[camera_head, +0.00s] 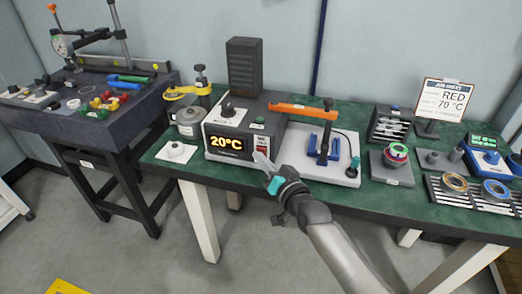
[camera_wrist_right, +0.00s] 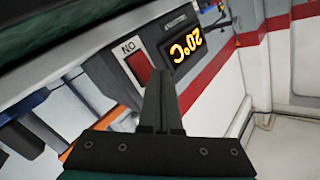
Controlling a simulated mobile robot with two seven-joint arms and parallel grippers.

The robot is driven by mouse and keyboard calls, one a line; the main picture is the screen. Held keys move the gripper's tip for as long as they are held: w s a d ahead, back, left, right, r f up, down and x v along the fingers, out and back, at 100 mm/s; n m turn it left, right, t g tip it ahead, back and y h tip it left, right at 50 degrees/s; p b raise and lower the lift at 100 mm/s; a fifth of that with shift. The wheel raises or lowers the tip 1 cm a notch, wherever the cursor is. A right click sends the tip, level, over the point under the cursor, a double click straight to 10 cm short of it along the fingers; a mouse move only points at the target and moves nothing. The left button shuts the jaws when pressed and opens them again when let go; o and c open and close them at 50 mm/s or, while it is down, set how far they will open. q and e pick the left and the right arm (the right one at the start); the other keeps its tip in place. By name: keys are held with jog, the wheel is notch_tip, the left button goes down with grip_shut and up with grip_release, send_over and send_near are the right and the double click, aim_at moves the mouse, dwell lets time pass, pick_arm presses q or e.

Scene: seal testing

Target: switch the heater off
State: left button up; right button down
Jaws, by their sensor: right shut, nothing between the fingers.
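A red switch (camera_wrist_right: 137,68) sits beside the display, under an inverted ON label (camera_wrist_right: 128,47) in that view. My right gripper (camera_head: 258,156) is shut and empty, in front of the heater's front panel. Its fingertips (camera_wrist_right: 157,75) appear close beside the switch; I cannot tell whether they touch. In the head view they partly cover the switch area. My left gripper is out of view.
A white plate with a blue clamp (camera_head: 323,140) and an orange lever (camera_head: 300,107) stands right of the heater. Free floor lies in front of the bench.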

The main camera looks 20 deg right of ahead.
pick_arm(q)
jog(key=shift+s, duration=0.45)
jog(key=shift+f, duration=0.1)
pick_arm(e)
jog(key=shift+w+d, duration=0.15)
jog(key=shift+w, duration=0.1)
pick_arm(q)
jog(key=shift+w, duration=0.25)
pick_arm(e)
jog(key=shift+s+a+p, duration=0.3)
jog(key=shift+s, duration=0.1)
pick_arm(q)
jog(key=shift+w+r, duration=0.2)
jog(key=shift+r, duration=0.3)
pick_arm(e)
jog(key=shift+s+a, duration=0.1)
jog(key=shift+s, duration=0.1)
